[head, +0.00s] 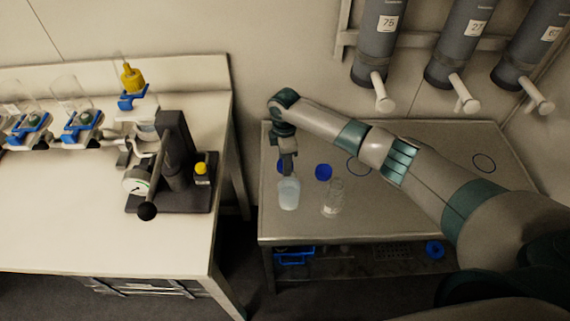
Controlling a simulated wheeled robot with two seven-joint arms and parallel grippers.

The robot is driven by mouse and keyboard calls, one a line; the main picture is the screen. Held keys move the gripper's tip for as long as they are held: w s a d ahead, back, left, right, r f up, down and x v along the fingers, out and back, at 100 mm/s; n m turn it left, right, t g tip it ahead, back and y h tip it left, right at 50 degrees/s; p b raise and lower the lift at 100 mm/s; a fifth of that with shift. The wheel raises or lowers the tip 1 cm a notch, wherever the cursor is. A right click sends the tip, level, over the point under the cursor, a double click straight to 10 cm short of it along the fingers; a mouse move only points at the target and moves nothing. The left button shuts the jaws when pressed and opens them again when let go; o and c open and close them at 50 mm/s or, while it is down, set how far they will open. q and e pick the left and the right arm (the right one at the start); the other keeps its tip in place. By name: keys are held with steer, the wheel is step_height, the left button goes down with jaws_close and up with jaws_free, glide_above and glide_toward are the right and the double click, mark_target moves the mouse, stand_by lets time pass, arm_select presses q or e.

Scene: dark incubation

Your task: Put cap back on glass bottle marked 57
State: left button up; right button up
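Two bottles stand on the grey metal table (400,215): a cloudy, pale-blue one (288,194) on the left and a clear glass one (332,198) to its right. I see no cap on either, and no number is readable on them. One blue cap (323,172) shows just behind the clear bottle. A second blue cap (280,167) is partly hidden by my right gripper (289,173), which points down just above or behind the cloudy bottle. Its fingers are too small to tell whether they are open or hold anything. My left gripper is out of view.
Dark rings (484,163) mark the table, which has bare room at front right. A lower shelf holds blue items (295,255). Grey cylinders (376,40) with white spouts hang above the back. A white bench (60,210) on the left carries a lever press (175,170) and glassware in blue clamps.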

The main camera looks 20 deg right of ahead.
steer(key=shift+r, duration=0.1)
steer(key=shift+r+b, duration=0.3)
steer(key=shift+r, duration=0.2)
step_height(320, 180, up, 2)
steer(key=shift+r+b, duration=0.25)
steer(key=shift+b, duration=0.2)
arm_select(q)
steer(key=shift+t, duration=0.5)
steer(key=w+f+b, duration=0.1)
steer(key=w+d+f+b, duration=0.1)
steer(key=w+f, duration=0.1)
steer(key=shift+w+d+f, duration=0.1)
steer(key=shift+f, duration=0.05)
arm_select(e)
steer(key=s+d+r, duration=0.6)
steer(key=d+r, duration=0.1)
steer(key=d, duration=0.3)
steer(key=shift+r, duration=0.15)
